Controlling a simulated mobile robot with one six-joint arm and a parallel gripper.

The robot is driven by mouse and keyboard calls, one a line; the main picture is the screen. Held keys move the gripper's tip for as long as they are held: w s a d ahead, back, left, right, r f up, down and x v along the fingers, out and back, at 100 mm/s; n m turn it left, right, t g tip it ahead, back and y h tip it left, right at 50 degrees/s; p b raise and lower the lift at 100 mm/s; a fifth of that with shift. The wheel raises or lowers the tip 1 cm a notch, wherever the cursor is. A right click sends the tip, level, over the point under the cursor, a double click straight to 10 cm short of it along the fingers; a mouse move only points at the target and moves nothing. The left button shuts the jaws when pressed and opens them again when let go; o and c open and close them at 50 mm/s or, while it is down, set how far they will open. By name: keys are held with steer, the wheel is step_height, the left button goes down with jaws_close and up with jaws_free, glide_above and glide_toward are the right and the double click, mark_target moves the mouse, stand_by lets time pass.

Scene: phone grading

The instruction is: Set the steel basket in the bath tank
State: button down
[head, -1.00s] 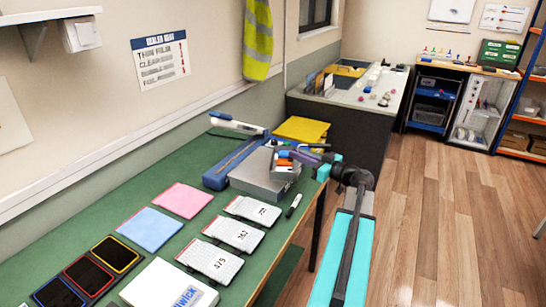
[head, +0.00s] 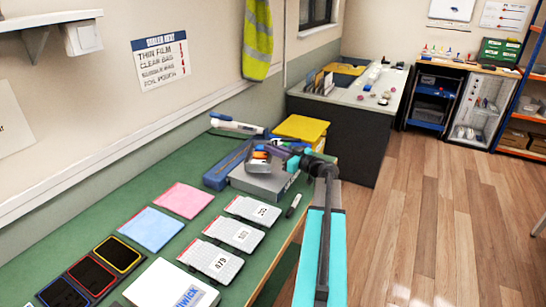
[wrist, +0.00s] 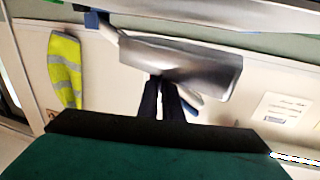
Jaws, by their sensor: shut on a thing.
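The steel basket (head: 260,168) is a small grey container with orange and other coloured items showing at its top. It is over the grey box-shaped bath tank (head: 264,188) on the green bench; I cannot tell whether it is above the tank or touching it. My gripper (head: 284,154) comes from the right and is shut on the basket. In the wrist view the dark fingers (wrist: 167,95) meet a shiny steel surface (wrist: 205,65), which looks like the basket's side. The tank's opening is hidden.
The floor to the right is clear.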

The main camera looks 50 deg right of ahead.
steer(key=shift+f+p, duration=0.4)
steer(key=shift+f, duration=1.35)
steer(key=c, duration=1.9)
jaws_free()
steer(key=shift+c, duration=0.2)
steer(key=s+d+b, duration=0.1)
steer(key=s+b, duration=0.1)
steer(key=s, duration=1)
